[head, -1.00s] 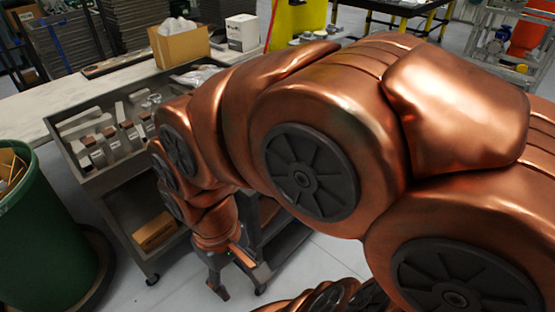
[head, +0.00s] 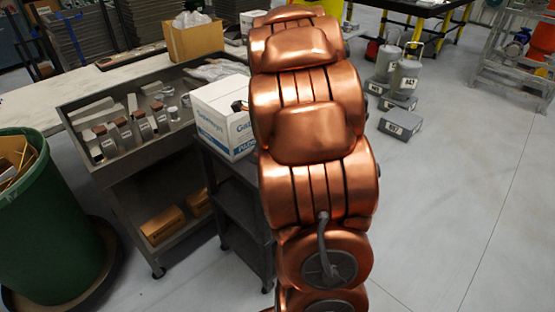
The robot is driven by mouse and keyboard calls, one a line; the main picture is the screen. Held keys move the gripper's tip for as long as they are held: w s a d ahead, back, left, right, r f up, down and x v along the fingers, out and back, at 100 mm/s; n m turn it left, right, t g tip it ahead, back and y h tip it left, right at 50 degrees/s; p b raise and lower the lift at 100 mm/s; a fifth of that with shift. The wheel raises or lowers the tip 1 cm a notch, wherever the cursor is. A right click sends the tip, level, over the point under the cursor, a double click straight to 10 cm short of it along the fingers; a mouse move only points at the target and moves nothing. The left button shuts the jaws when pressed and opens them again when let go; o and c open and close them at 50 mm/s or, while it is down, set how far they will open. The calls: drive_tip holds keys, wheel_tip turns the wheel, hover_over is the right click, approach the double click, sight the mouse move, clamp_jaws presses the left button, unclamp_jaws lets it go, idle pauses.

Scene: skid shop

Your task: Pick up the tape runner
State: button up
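I cannot make out a tape runner for certain. A small dark object (head: 240,105) sits on top of a white box with blue print (head: 222,124), right against the edge of my arm. It is partly hidden and too small to identify. My copper arm rises through the middle of the head view and covers what lies behind it. My gripper is not in view, so its state does not show.
The white box stands on a dark shelved cart (head: 238,205). Left of it is a grey tray-topped cart (head: 85,108) holding several metal blocks. A green bin (head: 40,235) stands at the far left. Grey weights (head: 400,122) sit on the floor right; the right floor is mostly clear.

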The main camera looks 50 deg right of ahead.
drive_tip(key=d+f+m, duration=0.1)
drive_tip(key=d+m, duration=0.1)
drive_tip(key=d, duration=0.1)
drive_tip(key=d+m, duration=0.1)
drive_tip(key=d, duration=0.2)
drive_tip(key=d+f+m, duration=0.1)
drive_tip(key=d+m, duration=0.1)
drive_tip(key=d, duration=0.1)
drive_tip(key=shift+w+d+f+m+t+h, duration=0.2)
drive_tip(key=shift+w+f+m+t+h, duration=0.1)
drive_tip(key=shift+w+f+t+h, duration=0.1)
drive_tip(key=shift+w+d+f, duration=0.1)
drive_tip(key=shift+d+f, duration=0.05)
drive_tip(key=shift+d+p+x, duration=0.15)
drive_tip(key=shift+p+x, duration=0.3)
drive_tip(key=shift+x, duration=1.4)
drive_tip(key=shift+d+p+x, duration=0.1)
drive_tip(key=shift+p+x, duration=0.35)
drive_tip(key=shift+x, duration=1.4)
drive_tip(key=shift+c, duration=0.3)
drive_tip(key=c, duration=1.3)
